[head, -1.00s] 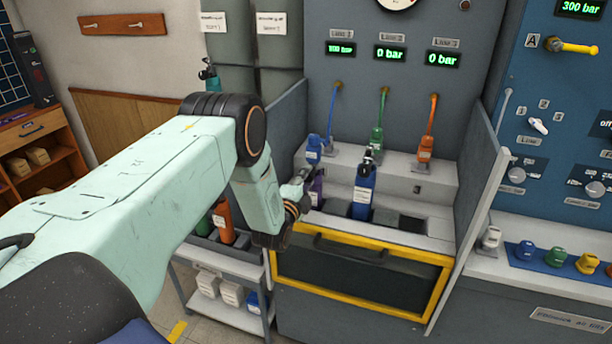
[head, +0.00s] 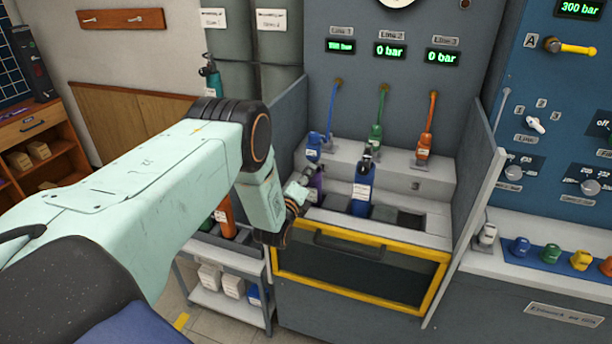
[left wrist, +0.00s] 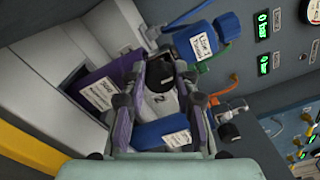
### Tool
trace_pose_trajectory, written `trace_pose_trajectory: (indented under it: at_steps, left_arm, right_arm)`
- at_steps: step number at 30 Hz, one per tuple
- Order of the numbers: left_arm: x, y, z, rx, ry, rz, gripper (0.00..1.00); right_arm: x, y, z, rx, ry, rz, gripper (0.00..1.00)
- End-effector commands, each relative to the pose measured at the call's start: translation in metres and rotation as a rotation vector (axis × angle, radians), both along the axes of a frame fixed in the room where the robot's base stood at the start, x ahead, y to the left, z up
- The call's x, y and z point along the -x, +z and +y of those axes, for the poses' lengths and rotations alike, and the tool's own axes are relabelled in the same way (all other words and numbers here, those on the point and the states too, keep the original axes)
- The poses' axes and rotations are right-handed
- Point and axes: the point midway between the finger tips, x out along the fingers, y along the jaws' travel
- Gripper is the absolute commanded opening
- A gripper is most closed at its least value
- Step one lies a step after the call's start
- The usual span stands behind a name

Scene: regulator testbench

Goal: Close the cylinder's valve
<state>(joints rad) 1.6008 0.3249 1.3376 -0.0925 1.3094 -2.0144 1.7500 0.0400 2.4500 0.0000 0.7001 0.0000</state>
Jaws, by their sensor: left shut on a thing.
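The purple cylinder (head: 317,181) stands in the left slot of the testbench; its labelled body (left wrist: 90,92) also shows in the left wrist view. My left gripper (head: 299,190) is at its top. In the left wrist view my left gripper (left wrist: 162,75) has its two fingers on either side of a black valve knob (left wrist: 160,76) and is shut on it. The finger tips partly hide the knob, so its turn position cannot be told. The Line 1 display (head: 341,46) appears to read 100 bar. My right gripper is not in view.
A blue cylinder (head: 363,190) stands close to the right of the purple one. The blue Line 1 connector (head: 313,147) is just behind. Grey side panels flank the bench, and a yellow-framed door (head: 360,273) is below. A cart (head: 215,265) stands at left.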

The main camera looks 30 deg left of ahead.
Motion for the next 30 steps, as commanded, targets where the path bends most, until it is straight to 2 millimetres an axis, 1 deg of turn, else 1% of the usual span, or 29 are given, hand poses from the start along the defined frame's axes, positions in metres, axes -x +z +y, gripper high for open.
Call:
trace_pose_trajectory:
  at_steps: [12,13,15,21,30]
  left_arm:
    - [-0.0002,0.0001,0.0002,-0.008,0.001,0.001,0.0]
    - [-0.0001,0.0001,0.0003,-0.008,0.001,0.001,0.3]
    - [-0.0001,0.0001,0.0003,-0.008,0.001,0.001,0.36]
    - [-0.0001,0.0001,0.0002,-0.007,0.001,0.001,0.53]
    - [0.0005,-0.0001,0.0001,-0.006,0.0,0.001,0.53]
  right_arm:
    - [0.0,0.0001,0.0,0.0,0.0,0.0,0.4]
    - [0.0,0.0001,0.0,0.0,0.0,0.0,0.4]
    - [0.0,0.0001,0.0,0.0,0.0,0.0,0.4]
    - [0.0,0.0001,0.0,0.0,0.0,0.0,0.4]
    - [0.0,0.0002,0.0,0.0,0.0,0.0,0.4]
